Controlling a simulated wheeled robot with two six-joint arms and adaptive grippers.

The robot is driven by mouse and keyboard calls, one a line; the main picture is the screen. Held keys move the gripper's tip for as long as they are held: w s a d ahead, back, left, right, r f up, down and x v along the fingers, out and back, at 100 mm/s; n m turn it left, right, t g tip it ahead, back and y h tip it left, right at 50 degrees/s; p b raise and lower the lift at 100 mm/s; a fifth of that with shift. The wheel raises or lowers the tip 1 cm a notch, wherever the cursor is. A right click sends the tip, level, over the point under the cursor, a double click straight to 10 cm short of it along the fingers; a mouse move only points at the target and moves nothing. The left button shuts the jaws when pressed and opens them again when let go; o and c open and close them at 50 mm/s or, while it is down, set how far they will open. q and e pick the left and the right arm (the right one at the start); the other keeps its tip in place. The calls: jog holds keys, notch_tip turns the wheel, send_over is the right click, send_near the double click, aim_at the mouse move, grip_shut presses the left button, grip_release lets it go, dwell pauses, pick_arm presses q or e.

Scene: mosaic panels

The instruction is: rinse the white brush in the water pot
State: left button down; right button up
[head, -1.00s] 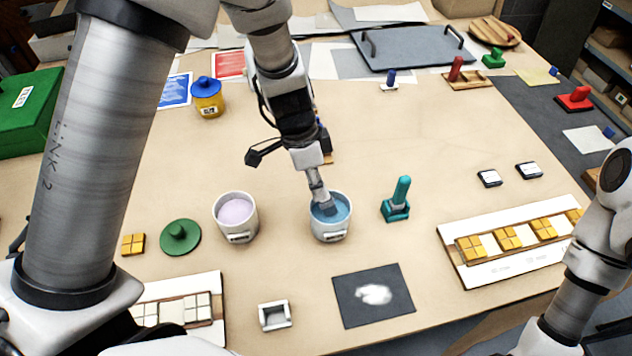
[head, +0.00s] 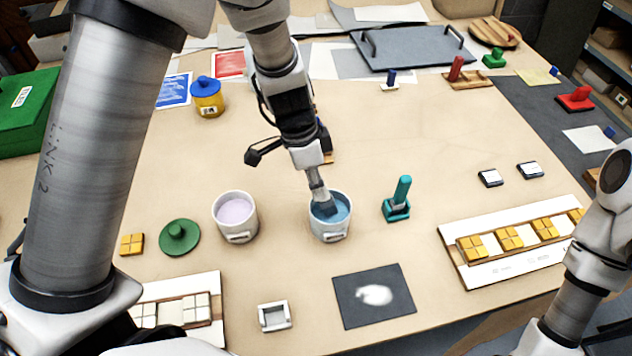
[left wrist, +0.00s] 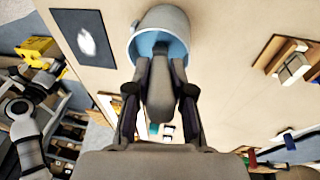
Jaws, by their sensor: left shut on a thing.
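The water pot (head: 331,232) is a small white pot holding blue water (head: 338,207), near the middle of the table. The brush (head: 318,187) stands nearly upright, tilted slightly, with its lower end inside the pot's rim at the water. Its tip is hidden in the water. My left gripper (head: 310,165) is above the pot, shut on the brush's upper part. In the left wrist view, the brush (left wrist: 160,100) is between the two dark fingers and reaches into the pot (left wrist: 160,20). My right arm enters at the right edge; its gripper is not clearly visible.
A white pot of pale lilac stuff (head: 236,212) stands close to the left. A teal brush-like tool (head: 399,197) stands to the right. A green lid (head: 180,238), a dark mat with white powder (head: 374,296) and a panel with yellow tiles (head: 510,243) lie around.

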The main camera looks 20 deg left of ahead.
dwell(0.4)
pick_arm(q)
jog(key=shift+r+p, duration=2.25)
jog(key=shift+r, duration=1.25)
jog(key=shift+f, duration=0.1)
